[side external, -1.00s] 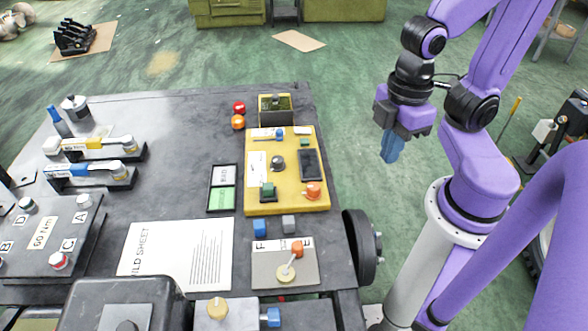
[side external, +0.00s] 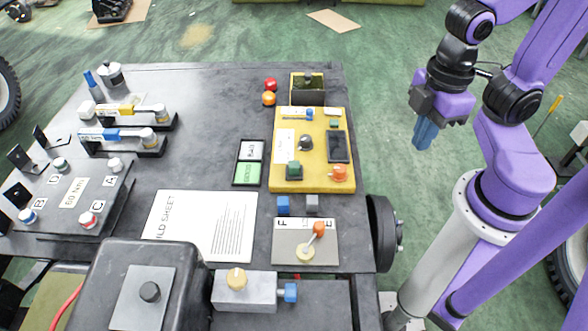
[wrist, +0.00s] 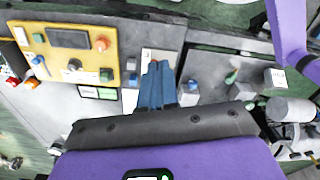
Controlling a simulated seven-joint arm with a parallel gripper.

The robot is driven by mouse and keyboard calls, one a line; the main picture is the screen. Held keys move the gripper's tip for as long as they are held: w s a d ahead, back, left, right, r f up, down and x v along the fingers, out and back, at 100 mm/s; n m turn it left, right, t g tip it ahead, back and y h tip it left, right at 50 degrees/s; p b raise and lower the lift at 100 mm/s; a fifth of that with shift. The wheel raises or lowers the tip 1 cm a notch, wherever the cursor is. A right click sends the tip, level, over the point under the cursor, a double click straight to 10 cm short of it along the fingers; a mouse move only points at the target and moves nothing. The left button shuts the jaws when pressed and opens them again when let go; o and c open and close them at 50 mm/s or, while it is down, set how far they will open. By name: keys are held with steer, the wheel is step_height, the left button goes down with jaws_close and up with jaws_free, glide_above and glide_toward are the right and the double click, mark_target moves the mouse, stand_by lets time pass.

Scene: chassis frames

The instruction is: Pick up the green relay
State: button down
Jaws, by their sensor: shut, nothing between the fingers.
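A smaller green piece (side external: 335,124) sits on the panel's right side, so I cannot be sure which is the relay. My gripper (side external: 423,145) hangs in the air to the right of the table, well apart from the panel. Its blue fingers (wrist: 157,88) are together with nothing held, pointing down in the side view.
The panel also bears an orange knob (side external: 339,173), a black knob (side external: 306,143) and a dark screen (side external: 339,147). A blue cube (side external: 283,205) and a grey cube (side external: 312,203) lie in front. An open box (side external: 308,96) stands behind. A black wheel (side external: 386,233) juts from the table's right edge.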

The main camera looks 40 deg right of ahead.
steer(key=c, duration=0.7)
jaws_free()
steer(key=w+a+f+n+t+h, duration=0.25)
steer(key=w+f+h, duration=0.2)
steer(key=w, duration=0.25)
steer(key=w+a+f+n+t+h, duration=0.1)
steer(key=w+a+f+n+h, duration=0.3)
steer(key=w, duration=0.3)
steer(key=n+t+h, duration=0.2)
steer(key=n+t, duration=0.4)
steer(key=n, duration=0.2)
glide_toward(294, 166)
steer(key=shift+y, duration=0.25)
steer(key=x, duration=1.3)
steer(key=shift+d+r, duration=0.15)
